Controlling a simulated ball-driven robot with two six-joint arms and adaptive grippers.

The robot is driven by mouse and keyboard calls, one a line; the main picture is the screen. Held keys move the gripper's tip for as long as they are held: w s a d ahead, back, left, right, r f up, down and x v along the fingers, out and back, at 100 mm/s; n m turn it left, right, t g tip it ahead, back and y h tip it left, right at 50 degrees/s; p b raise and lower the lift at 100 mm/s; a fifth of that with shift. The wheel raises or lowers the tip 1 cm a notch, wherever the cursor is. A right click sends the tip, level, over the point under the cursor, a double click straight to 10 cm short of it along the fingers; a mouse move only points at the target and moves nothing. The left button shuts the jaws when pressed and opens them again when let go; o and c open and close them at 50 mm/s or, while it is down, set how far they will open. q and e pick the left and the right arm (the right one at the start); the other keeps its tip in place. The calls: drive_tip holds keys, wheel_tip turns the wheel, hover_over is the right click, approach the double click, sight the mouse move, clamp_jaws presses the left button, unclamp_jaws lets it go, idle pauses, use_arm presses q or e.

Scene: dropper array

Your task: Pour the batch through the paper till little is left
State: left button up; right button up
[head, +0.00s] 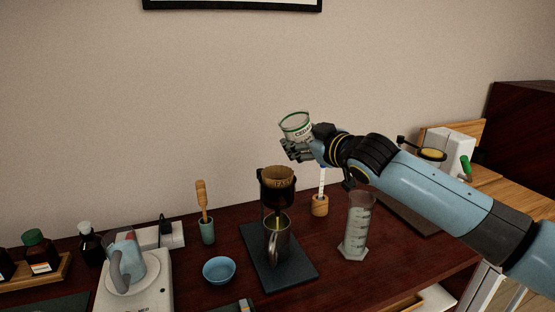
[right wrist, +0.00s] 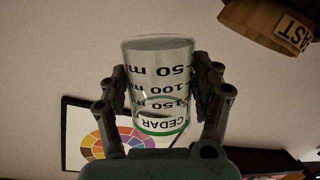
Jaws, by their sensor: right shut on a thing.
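My right gripper (head: 300,145) is shut on a clear beaker (head: 294,124) with a green band and a CEDAR label. The beaker is up in the air, a little right of and above the brown filter paper (head: 278,177), and looks slightly tilted. The right wrist view shows the beaker (right wrist: 158,90) between both fingers of the gripper (right wrist: 160,95); its walls look clear, and how much it holds is hard to tell. The paper sits in a black holder (head: 277,193) above a metal mug (head: 277,245). Something yellowish shows between holder and mug. My left gripper is out of view.
The mug stands on a dark mat (head: 300,271). A graduated cylinder (head: 357,225) and a wooden stand (head: 320,205) are to its right. A blue bowl (head: 219,270), a jug (head: 127,265) on a white scale, a brush in a green cup (head: 207,231) and bottles (head: 39,252) are left.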

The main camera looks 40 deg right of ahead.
sight(308, 128)
drive_tip(key=shift+a+m+y, duration=0.45)
drive_tip(key=shift+m+y, duration=0.05)
drive_tip(key=shift+m, duration=0.5)
drive_tip(key=shift+r, duration=1.5)
drive_tip(key=shift+f, duration=0.1)
